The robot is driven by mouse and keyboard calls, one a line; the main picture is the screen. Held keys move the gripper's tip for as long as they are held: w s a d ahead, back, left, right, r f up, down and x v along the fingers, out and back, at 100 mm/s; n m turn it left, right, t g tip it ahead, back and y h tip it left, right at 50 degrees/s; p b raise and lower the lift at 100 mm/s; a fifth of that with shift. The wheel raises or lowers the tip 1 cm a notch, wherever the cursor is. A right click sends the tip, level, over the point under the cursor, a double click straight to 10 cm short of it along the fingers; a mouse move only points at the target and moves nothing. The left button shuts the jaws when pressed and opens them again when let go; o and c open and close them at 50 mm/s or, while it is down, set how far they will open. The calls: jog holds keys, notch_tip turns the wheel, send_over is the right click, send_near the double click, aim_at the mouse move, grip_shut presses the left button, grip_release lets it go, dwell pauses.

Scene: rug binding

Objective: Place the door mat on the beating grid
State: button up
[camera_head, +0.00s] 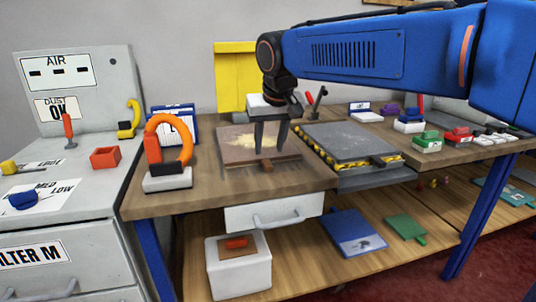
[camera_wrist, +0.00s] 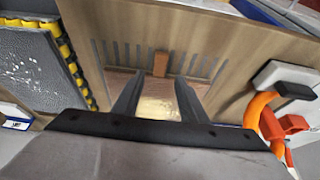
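A flat brown mat (camera_head: 233,152) with pale yellow crumbs lies on the workbench; its short brown tab shows in the wrist view (camera_wrist: 160,63). It looks like the door mat. Rows of dark slits or fringe show beside the tab. My gripper (camera_head: 270,150) hangs over the mat, fingers pointing down. In the wrist view my gripper (camera_wrist: 159,78) has its fingers apart with nothing between them, and the tab shows beyond the gap. To the right is a dark grey speckled slab (camera_head: 345,138) on a yellow-and-black-edged frame, also in the wrist view (camera_wrist: 38,65). I cannot tell whether this is the beating grid.
An orange looped tool on a stand (camera_head: 168,150) is left of the mat. A grey cabinet (camera_head: 75,205) stands further left. Small coloured blocks (camera_head: 428,138) are at the right. A blue mat (camera_head: 352,232) and a green mat (camera_head: 405,227) lie on the lower shelf.

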jog(key=a+v, duration=0.1)
jog(key=v, duration=0.5)
jog(key=s+d+f+m, duration=0.1)
jog(key=s+d+f, duration=0.35)
jog(key=d, duration=0.45)
jog(key=s+d+f, duration=0.4)
jog(key=s+d, duration=0.2)
jog(key=d, duration=0.4)
jog(key=s+d+f+m, duration=0.1)
jog(key=s+d+f, duration=0.4)
jog(key=s+f, duration=0.2)
jog(key=s+d+f+m+h, duration=0.1)
jog(key=s+d+f, duration=0.4)
jog(key=s+f, duration=0.3)
jog(key=shift+s+d+f, duration=0.2)
jog(key=shift+d+f, duration=0.1)
jog(key=shift+f, duration=0.25)
jog(key=shift+c, duration=0.6)
